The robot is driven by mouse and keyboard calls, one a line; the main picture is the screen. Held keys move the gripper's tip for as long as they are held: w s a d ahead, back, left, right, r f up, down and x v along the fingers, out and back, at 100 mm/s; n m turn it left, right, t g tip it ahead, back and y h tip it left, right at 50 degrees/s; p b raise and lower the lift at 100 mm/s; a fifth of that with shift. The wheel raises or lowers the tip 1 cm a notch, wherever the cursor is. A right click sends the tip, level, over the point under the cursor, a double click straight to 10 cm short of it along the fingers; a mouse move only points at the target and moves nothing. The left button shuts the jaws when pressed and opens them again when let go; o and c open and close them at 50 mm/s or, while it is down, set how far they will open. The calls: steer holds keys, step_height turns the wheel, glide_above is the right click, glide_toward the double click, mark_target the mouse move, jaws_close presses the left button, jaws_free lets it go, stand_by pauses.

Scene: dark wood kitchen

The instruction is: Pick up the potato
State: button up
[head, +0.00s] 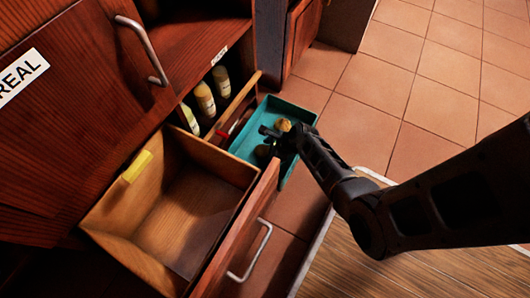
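A small tan, rounded object that looks like the potato (283,125) shows at the teal container (306,112), just behind the end of my arm. My gripper (266,140) reaches over the container from the right, right beside the tan object. Whether they touch cannot be told. The fingers are dark and small, so their opening is unclear. A darker rounded item (262,151) lies below the gripper, partly hidden by it.
An open, empty wooden drawer (180,222) with a metal handle (252,250) stands left of the container. Several bottles (205,98) stand in the cabinet behind. Tiled floor (420,95) is clear at upper right.

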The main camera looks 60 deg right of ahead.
steer(key=c, duration=0.9)
steer(key=shift+c, duration=0.3)
steer(key=shift+r, duration=0.15)
